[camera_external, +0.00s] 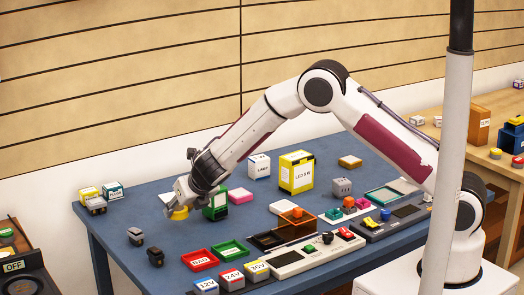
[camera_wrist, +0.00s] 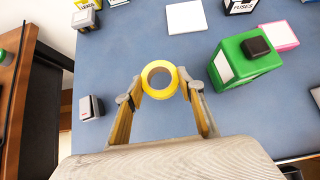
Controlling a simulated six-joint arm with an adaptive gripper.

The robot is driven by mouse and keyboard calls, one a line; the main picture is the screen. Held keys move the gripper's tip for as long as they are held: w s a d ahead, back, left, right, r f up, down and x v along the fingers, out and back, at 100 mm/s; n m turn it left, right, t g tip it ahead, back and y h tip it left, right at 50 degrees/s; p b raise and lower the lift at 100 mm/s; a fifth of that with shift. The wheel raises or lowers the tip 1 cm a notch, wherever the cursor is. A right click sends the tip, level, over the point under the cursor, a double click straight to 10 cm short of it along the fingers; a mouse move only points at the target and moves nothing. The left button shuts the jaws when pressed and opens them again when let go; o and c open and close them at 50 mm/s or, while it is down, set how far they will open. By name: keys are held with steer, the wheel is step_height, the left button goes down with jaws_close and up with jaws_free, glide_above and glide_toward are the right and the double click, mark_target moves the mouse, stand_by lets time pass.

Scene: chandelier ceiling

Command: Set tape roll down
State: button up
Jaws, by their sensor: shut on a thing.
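A yellow tape roll (camera_wrist: 146,82) sits between the two fingertips of my gripper (camera_wrist: 160,96) in the wrist view. My gripper is shut on it, with one finger on each side. The roll's ring faces the camera, and its hole is visible. In the external view the tape roll (camera_external: 179,213) is just below my gripper (camera_external: 180,197), low over the left part of the blue table (camera_external: 150,257). I cannot tell whether the roll touches the table.
A green box (camera_wrist: 244,60) with a black top piece stands close to the right of the roll. A grey switch-like block (camera_wrist: 91,108) is to the left. A white square (camera_wrist: 185,17) lies beyond. Red and green trays (camera_external: 199,260) are near the front edge. Bare table surrounds the roll.

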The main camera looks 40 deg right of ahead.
mark_target(182, 217)
steer(key=shift+f, duration=1.85)
steer(key=shift+f, duration=0.15)
steer(key=o, duration=1.1)
steer(key=shift+s+r, duration=0.25)
steer(key=shift+r, duration=0.2)
steer(key=v, duration=1.1)
steer(key=shift+s, duration=0.15)
steer(key=shift+r, duration=0.1)
